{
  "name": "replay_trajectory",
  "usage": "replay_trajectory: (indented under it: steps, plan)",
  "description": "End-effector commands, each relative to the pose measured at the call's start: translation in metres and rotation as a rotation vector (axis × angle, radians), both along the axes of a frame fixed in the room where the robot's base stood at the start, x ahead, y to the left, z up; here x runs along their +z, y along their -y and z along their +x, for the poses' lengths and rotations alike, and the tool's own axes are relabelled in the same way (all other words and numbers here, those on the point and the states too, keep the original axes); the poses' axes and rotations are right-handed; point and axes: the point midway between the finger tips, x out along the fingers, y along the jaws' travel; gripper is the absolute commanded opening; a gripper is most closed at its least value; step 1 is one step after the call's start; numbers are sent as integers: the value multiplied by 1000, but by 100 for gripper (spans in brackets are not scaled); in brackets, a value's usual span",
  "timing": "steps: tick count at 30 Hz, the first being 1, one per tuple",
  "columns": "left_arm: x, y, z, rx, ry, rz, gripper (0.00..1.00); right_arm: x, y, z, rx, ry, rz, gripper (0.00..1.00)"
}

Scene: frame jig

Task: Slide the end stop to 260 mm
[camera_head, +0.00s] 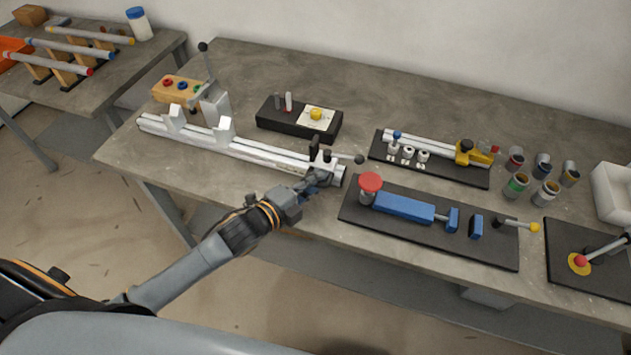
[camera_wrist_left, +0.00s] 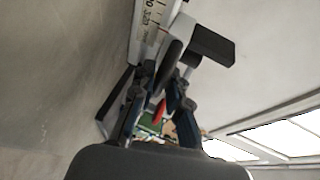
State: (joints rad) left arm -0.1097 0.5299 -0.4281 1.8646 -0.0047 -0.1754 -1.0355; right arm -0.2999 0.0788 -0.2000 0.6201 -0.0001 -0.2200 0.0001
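The end stop (camera_head: 322,160) is a dark block on the long pale rail (camera_head: 250,151), close to the rail's right end. A lever with a black knob (camera_head: 358,160) sticks out from it to the right. My left gripper (camera_head: 318,182) is at the front of the end stop, very close to it. In the left wrist view, its fingers (camera_wrist_left: 168,80) stand on either side of a dark upright part (camera_wrist_left: 171,62); I cannot tell whether they touch it. A numbered scale (camera_wrist_left: 151,18) shows beside it; a mark reads about 320. My right gripper is not in view.
A clamp with a black-knobbed lever (camera_head: 213,106) stands at the rail's left. A black box with a yellow button (camera_head: 298,118) lies behind the rail. A dark board with a blue slide and red knob (camera_head: 405,208) is close right of my gripper. Several cups (camera_head: 516,186) stand farther right.

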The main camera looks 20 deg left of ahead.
Motion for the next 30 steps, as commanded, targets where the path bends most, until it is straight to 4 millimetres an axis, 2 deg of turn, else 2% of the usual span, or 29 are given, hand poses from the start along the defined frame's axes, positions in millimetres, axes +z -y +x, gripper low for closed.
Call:
replay_trajectory:
  steps: [9,19,29,30]
  plan:
    - [-2,-2,-1,-2,-4,3,0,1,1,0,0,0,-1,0]
    - [-2,-58,1,2,-5,9,0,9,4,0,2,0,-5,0]
    - [-3,-61,1,2,-5,3,0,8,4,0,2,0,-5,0]
    - [-3,-61,1,2,-5,3,18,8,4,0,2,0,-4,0]
